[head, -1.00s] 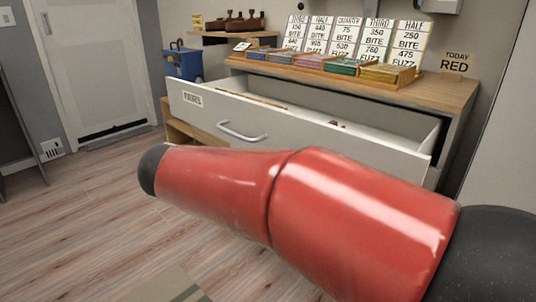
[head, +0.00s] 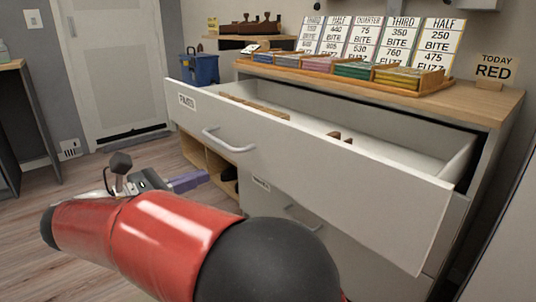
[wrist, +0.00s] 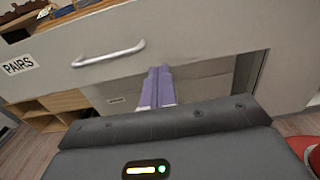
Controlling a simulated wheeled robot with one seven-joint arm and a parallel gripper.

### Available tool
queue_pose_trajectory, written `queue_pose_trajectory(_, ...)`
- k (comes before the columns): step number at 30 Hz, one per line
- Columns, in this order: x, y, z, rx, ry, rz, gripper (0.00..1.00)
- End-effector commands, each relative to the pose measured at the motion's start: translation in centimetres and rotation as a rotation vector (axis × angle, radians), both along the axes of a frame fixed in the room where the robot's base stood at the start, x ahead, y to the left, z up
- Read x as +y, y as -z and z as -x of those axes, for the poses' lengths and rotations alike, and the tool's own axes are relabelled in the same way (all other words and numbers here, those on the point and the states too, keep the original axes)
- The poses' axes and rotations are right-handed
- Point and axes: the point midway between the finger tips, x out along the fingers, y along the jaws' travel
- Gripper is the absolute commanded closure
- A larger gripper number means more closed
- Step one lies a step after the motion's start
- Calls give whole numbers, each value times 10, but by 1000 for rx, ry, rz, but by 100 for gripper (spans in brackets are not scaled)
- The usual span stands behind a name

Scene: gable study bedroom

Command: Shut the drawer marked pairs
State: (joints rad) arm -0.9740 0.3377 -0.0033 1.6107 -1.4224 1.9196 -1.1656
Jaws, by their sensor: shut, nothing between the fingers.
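The drawer marked PAIRS (head: 290,150) is the top drawer of a white cabinet and stands pulled well out. Its label (head: 187,101) and its bar handle (head: 228,140) are on the front; the label also shows in the wrist view (wrist: 18,65), with the handle (wrist: 108,54) beside it. Some brown items lie inside the drawer. My gripper (head: 205,178) is shut and empty, its purple fingers in front of and below the drawer front. In the wrist view the fingers (wrist: 157,72) point at the drawer front, right of the handle; I cannot tell if they touch it.
A lower drawer (head: 290,215) with its own label and handle is shut. The wooden top (head: 480,100) carries price cards and colored trays. A blue box (head: 199,68) stands behind left. Wooden floor (head: 100,178) is clear to the left.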

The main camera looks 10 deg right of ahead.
Motion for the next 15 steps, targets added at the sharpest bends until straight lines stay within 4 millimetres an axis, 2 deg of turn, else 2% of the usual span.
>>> queue_pose_trajectory(5, -10, 1, -7, 0, 1, 4, 100)
queue_pose_trajectory(15, -68, 2, -45, -2, 3, 2, 100)
